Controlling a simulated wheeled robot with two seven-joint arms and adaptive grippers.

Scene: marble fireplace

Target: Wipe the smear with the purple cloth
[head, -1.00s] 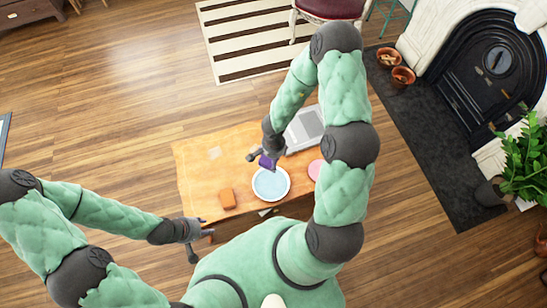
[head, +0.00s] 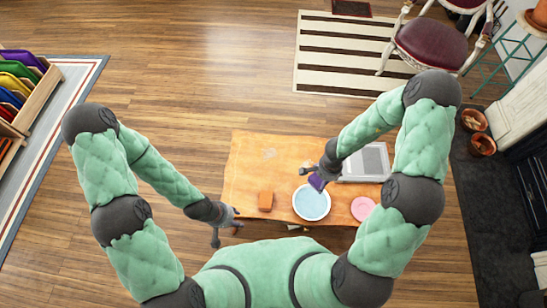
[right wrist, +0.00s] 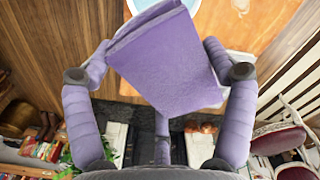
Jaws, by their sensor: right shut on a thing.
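The purple cloth (head: 317,182) is in my right gripper (head: 313,174), just behind the blue-filled white bowl on the wooden table (head: 245,165). In the right wrist view the cloth (right wrist: 172,62) spreads broad and flat between the fingers and hides part of what lies behind it. A faint pale patch (head: 269,153), likely the smear, lies on the table's far left part, to the left of the cloth and apart from it. My left gripper (head: 228,231) is at the table's front left corner, its fingers spread and empty.
The white bowl (head: 311,214) stands at the table's front middle. A grey tray (head: 365,163) lies at the back right. The tabletop between block and pale patch is clear.

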